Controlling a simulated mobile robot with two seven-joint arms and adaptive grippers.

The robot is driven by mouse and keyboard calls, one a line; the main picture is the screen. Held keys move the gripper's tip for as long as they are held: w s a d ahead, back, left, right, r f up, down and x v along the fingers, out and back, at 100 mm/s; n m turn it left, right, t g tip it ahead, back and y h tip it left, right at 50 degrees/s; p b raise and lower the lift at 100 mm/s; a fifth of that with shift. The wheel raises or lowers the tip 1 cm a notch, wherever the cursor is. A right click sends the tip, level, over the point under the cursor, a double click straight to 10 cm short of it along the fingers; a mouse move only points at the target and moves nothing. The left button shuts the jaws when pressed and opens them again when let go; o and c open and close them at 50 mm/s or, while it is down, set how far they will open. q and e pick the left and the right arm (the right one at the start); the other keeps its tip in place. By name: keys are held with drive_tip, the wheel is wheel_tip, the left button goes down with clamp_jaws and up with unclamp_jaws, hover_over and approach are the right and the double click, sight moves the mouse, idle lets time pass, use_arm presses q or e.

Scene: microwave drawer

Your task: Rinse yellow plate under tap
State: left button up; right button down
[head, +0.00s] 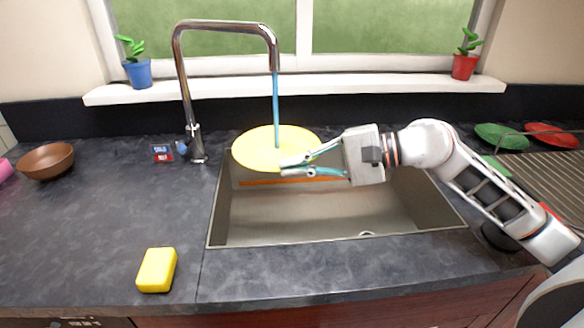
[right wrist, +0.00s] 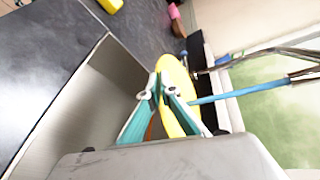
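The yellow plate (head: 262,148) is held over the back left of the sink (head: 300,212) in the head view. A blue stream of water (head: 276,105) falls from the tap (head: 226,26) onto the plate. My right gripper (head: 286,167) is shut on the plate's right edge. The right wrist view shows the gripper fingers (right wrist: 161,92) closed at the rim of the yellow plate (right wrist: 178,92), with the blue water (right wrist: 240,92) beside them. My left gripper is not in view.
A yellow sponge (head: 157,270) lies on the counter at the front left, and a brown bowl (head: 47,161) stands at the far left. Green (head: 501,136) and red (head: 552,135) dishes are by the drying rack (head: 545,165) at right. The counter left of the sink is mostly clear.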

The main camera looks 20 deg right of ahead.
idle(0.3)
drive_tip(key=s+a+p, duration=0.2)
drive_tip(key=s+a, duration=0.3)
drive_tip(key=a, duration=0.1)
drive_tip(key=shift+a, duration=0.15)
idle(0.6)
idle(1.0)
drive_tip(key=s+a+r+p, duration=0.3)
drive_tip(key=a+r+p, duration=0.1)
idle(0.7)
